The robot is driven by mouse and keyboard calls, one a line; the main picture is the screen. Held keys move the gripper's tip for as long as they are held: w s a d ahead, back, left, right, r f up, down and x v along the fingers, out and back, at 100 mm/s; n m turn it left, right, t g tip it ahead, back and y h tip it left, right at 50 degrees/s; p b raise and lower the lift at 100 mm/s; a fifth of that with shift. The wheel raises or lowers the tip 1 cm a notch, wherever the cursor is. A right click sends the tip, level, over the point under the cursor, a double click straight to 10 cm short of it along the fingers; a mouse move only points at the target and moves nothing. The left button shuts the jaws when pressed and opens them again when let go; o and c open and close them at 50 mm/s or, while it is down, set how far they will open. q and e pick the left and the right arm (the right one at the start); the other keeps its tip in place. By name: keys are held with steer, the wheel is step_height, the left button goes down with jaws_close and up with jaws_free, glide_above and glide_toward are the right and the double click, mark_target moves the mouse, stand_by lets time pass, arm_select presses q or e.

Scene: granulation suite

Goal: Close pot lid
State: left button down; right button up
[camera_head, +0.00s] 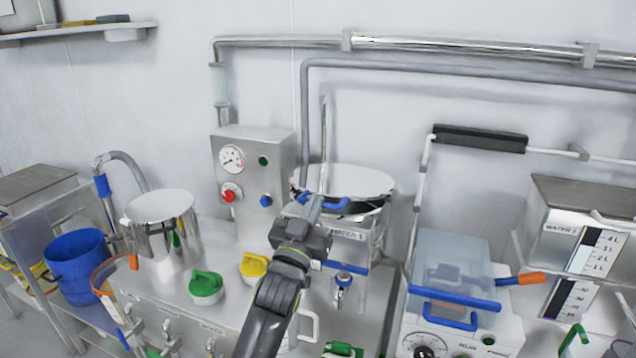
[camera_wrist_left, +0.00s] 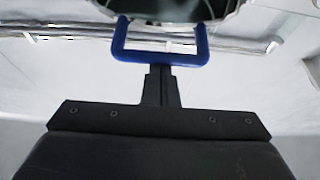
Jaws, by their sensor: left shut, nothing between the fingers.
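The pot (camera_head: 352,245) is a steel vessel with a printed label, standing behind my left gripper. Its round shiny lid (camera_head: 350,181) lies over the top, with a dark gap showing under the front rim; I cannot tell if it is fully seated. A blue handle (camera_head: 335,204) is on the lid's front edge. My left gripper (camera_head: 315,208) is shut and empty, its fingertips at the handle's left part in this view. In the left wrist view the blue handle (camera_wrist_left: 128,57) is a U-shaped bar, and the shut fingers (camera_wrist_left: 160,72) point at its middle. I cannot tell whether they touch. My right gripper is out of view.
A steel control box (camera_head: 252,180) with a gauge stands left of the pot. A second steel vessel (camera_head: 165,240), green knob (camera_head: 206,287) and yellow knob (camera_head: 253,266) are further left. A clear-covered machine (camera_head: 455,262) stands to the right. Pipes (camera_head: 450,45) run along the wall.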

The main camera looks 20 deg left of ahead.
arm_select(q)
steer(key=f+b, duration=0.1)
steer(key=f, duration=0.1)
steer(key=f+b, duration=0.1)
steer(key=b, duration=0.1)
steer(key=f+b, duration=0.1)
steer(key=f, duration=0.1)
steer(key=shift+s+f, duration=0.35)
